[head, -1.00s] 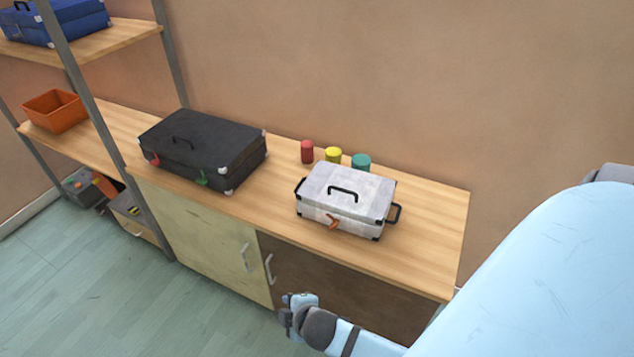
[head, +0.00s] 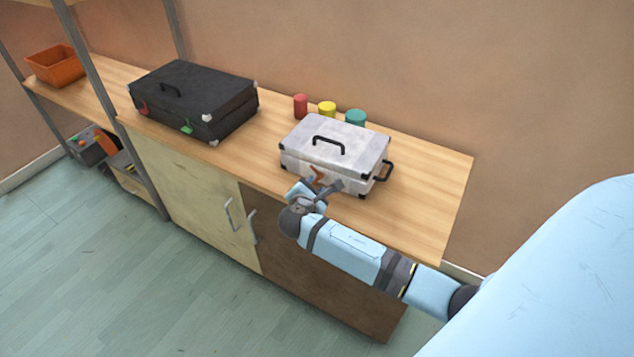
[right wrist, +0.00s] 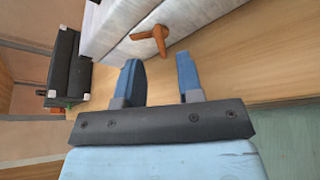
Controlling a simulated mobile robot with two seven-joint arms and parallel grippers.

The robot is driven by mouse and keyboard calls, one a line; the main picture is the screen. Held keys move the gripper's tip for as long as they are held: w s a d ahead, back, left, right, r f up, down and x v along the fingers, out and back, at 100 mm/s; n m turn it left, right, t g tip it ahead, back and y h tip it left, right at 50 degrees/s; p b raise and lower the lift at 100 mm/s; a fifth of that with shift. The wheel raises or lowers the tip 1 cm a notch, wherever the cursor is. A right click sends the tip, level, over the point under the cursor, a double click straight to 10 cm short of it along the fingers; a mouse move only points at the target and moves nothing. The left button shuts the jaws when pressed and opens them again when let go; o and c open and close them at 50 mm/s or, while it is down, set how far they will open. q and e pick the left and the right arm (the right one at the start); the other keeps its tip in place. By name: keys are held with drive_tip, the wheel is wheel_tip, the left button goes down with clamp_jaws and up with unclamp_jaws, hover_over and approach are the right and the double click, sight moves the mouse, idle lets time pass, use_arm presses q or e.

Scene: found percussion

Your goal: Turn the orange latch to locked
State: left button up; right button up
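The orange latch (head: 317,174) is on the front face of the white case (head: 325,152), which stands on the wooden counter. In the right wrist view the latch (right wrist: 150,38) shows as an orange knob with a lever, just beyond the fingertips and apart from them. My right gripper (head: 318,189) is in front of the case, close below the latch, and partly covers the case's lower front in the head view. In the right wrist view the two blue fingers of the right gripper (right wrist: 160,68) are spread with nothing between them. My left gripper is not in view.
A black case (head: 190,95) with red and green latches stands to the left on the counter (head: 425,180). Red, yellow and teal cylinders (head: 327,109) stand behind the white case. An orange bin (head: 56,65) is on the shelf at left. The counter's right end is clear.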

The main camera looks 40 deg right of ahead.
sight(318, 180)
drive_tip(key=shift+x, duration=2.2)
drive_tip(key=shift+c, duration=0.2)
clamp_jaws()
